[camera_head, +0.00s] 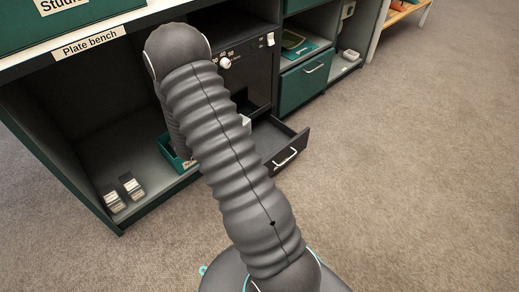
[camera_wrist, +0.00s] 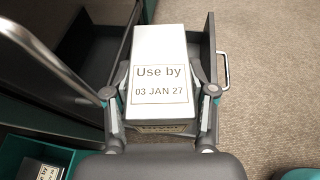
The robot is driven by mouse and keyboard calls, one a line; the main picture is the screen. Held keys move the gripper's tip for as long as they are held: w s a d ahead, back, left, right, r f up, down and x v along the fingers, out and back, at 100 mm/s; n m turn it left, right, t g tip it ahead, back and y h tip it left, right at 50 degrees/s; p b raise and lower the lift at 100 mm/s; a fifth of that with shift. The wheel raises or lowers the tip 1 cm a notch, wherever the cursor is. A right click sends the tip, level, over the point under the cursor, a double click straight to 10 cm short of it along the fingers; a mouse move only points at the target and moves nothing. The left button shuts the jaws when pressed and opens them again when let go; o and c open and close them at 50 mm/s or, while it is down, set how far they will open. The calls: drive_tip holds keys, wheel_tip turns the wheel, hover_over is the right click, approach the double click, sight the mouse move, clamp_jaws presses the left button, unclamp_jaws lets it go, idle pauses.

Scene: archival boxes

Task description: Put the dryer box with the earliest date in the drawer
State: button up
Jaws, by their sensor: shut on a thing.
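My gripper (camera_wrist: 160,90) is shut on a white dryer box (camera_wrist: 158,50) whose label reads "Use by 03 JAN 27", one finger on each side. The box is over the open drawer (camera_wrist: 208,42) in the wrist view; I cannot tell whether it touches the drawer floor. In the head view the drawer (camera_head: 285,152) is pulled out, and my arm hides the gripper and most of the box. Two small boxes (camera_head: 113,201) (camera_head: 133,187) stand on the bench's lower shelf. Another labelled box (camera_wrist: 40,170) lies in a green tray at lower left in the wrist view.
The green tray (camera_head: 168,146) is on the lower shelf, left of the drawer and partly behind my arm. A black appliance with a knob (camera_head: 225,63) is above the drawer. A closed green drawer (camera_head: 304,78) is to the right. The carpet (camera_head: 420,180) is clear.

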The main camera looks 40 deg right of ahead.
drive_tip(key=s+d+f+m+g, duration=0.2)
drive_tip(key=d+f, duration=0.1)
drive_tip(key=d, duration=0.9)
drive_tip(key=b, duration=0.3)
hover_over(263, 154)
wheel_tip(263, 154, down, 12)
drive_tip(key=f, duration=0.1)
drive_tip(key=shift+a+f, duration=0.1)
drive_tip(key=shift+f, duration=1.9)
drive_tip(key=shift+f, duration=0.2)
drive_tip(key=o, duration=1.4)
drive_tip(key=shift+r, duration=0.1)
